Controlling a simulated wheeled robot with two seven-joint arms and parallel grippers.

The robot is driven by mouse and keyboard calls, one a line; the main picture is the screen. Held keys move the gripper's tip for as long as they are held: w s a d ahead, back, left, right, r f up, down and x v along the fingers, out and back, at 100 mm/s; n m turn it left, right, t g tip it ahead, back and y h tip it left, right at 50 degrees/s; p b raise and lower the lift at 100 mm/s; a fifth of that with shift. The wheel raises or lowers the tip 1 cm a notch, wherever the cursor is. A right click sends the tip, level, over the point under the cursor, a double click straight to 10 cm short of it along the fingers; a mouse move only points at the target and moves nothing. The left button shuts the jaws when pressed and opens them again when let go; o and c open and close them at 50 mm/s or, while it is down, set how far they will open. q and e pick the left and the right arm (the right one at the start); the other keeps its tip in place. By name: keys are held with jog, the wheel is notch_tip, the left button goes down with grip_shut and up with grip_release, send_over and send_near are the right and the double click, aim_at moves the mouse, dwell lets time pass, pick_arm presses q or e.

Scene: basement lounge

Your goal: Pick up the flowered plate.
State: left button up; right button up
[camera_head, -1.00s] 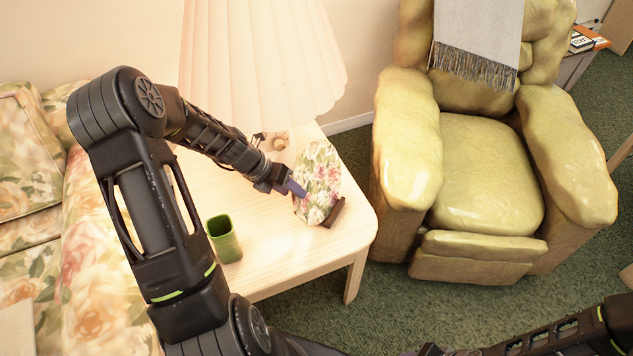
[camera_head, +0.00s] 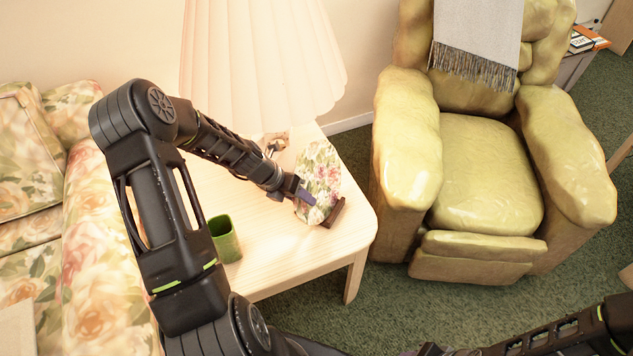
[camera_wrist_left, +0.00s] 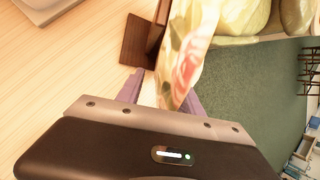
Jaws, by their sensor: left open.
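The flowered plate (camera_head: 318,178) stands upright, leaning in a small dark wooden stand (camera_head: 335,213) near the right end of the light wooden side table. My left gripper (camera_head: 308,197) is at the plate's near lower edge. In the left wrist view the open gripper (camera_wrist_left: 160,92) has its purple fingers on either side of the plate's edge (camera_wrist_left: 188,55). The stand (camera_wrist_left: 138,42) shows just past the fingertips. I cannot tell whether a finger touches the plate. The right gripper is not clearly in view; only part of my right arm shows at the bottom right.
A green cup (camera_head: 224,240) stands on the side table (camera_head: 285,262), under my left arm. A lamp with a pleated shade (camera_head: 262,65) stands behind. A flowered sofa (camera_head: 95,250) is at the left and a yellow-green armchair (camera_head: 485,190) at the right.

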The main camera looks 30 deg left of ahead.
pick_arm(q)
jog(key=shift+c, duration=0.3)
grip_shut()
dwell(0.3)
dwell(0.9)
